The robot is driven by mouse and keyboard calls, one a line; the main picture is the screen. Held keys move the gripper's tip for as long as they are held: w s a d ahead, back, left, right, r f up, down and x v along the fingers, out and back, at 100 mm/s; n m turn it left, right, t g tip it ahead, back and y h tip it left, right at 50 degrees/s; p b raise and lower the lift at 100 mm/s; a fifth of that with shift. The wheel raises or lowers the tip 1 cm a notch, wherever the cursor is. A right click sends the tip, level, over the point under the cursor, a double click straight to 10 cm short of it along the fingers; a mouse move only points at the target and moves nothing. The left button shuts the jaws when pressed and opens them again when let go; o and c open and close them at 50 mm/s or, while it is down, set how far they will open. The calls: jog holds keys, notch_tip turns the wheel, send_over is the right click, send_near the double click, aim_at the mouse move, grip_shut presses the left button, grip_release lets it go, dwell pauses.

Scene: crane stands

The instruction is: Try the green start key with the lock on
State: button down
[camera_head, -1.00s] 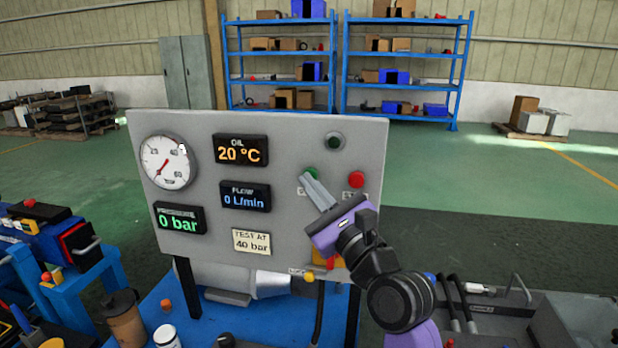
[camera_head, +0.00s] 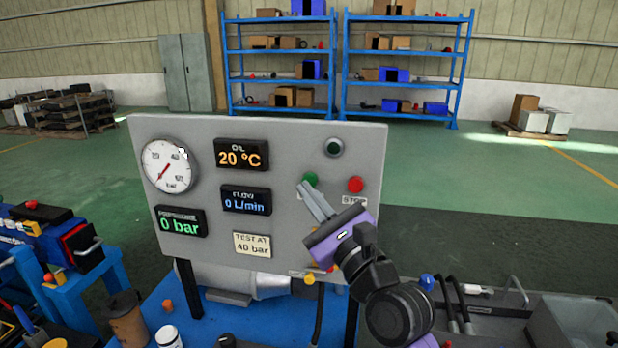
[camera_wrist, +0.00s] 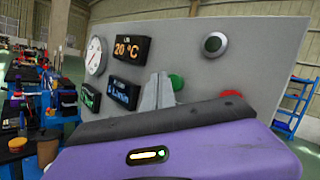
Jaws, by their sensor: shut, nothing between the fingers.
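The green start key (camera_head: 311,179) is a round button on the grey upright panel (camera_head: 290,140), right of the displays. It also shows in the wrist view (camera_wrist: 177,83), just right of my fingers. My gripper (camera_head: 302,186) is shut and empty, its tips at the lower left edge of the green key; I cannot tell whether they touch. A red key (camera_head: 355,185) labelled STOP sits to its right. A dark round lamp (camera_head: 334,147) above them looks unlit. The lock is probably low on the panel, near the yellow and red parts (camera_head: 315,268), mostly hidden by my gripper.
The displays read 20 °C, 0 L/min and 0 bar (camera_head: 180,221); a round gauge (camera_head: 168,166) is at left. A note reads "TEST AT 40 bar" (camera_head: 252,244). A cup (camera_head: 127,320) and small items stand on the blue bench. Shelves are far behind.

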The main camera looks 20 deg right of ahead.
jog(key=shift+s+a, duration=0.1)
jog(key=s+a+p, duration=0.1)
jog(key=s+p, duration=0.1)
jog(key=s+a+p, duration=0.1)
jog(key=s+p, duration=0.1)
jog(key=shift+a, duration=0.4)
dwell(0.9)
